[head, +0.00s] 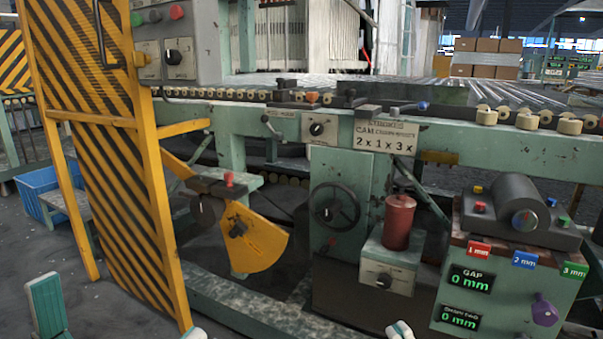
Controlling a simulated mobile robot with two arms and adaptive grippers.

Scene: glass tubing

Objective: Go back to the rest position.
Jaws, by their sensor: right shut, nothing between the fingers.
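My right gripper (400,329) shows at the bottom edge, right of centre, as two pale fingertips close together. It is shut and empty, in front of the green machine and below the red cylinder (398,222). At the bottom edge left of centre, a small pale tip that seems to be my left gripper (195,333) just shows. Too little of it is in view to tell whether it is open or shut. The rest of both grippers is cut off by the frame.
The green machine (480,142) with its roller bed spans the view. A control box (505,283) with "0 mm" displays stands at right. A yellow-framed striped guard (105,165) stands at left, with a blue crate (40,190) behind it. Grey floor (110,315) shows at lower left.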

